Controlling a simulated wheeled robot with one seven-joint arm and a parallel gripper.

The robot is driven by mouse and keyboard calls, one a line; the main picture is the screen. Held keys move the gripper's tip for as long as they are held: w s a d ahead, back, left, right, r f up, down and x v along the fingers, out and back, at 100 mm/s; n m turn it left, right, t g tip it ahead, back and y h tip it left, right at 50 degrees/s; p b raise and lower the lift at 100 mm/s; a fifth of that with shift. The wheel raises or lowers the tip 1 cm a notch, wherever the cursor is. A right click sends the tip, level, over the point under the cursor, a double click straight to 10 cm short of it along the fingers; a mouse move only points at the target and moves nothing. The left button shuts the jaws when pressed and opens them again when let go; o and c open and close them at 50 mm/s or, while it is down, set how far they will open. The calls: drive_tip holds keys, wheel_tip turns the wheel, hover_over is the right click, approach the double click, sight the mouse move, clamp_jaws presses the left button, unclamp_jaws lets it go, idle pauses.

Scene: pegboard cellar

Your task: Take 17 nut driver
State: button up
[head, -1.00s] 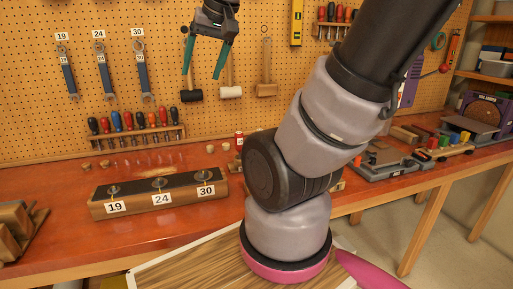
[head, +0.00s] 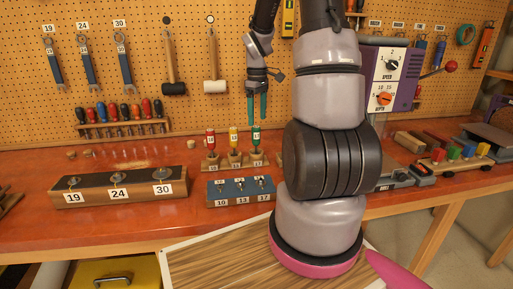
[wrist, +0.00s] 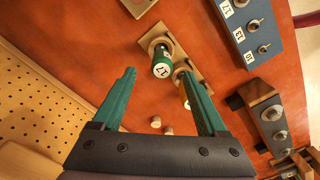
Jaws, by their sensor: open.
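The 17 nut driver (head: 256,139) has a green handle with a white label. It stands upright at the right end of a row of drivers in small wooden holders on the bench, beside a yellow one (head: 234,139) and a red one (head: 210,139). My gripper (head: 257,119) is open and empty, pointing down just above the green driver. In the wrist view the green driver (wrist: 162,62) marked 17 shows ahead, between and beyond the open teal fingers (wrist: 158,76); I see no contact. The driver beside it is partly hidden by a finger.
A blue block (head: 240,200) marked 10, 13 and 17 stands in front of the drivers. A wooden block (head: 120,204) marked 19, 24 and 30 is to the left. A purple control box (head: 388,80) stands behind my arm. Mallets hang on the pegboard.

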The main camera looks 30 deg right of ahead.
sight(256, 136)
drive_tip(key=f, duration=0.8)
drive_tip(key=shift+a+f, duration=0.1)
drive_tip(key=shift+a, duration=0.1)
clamp_jaws()
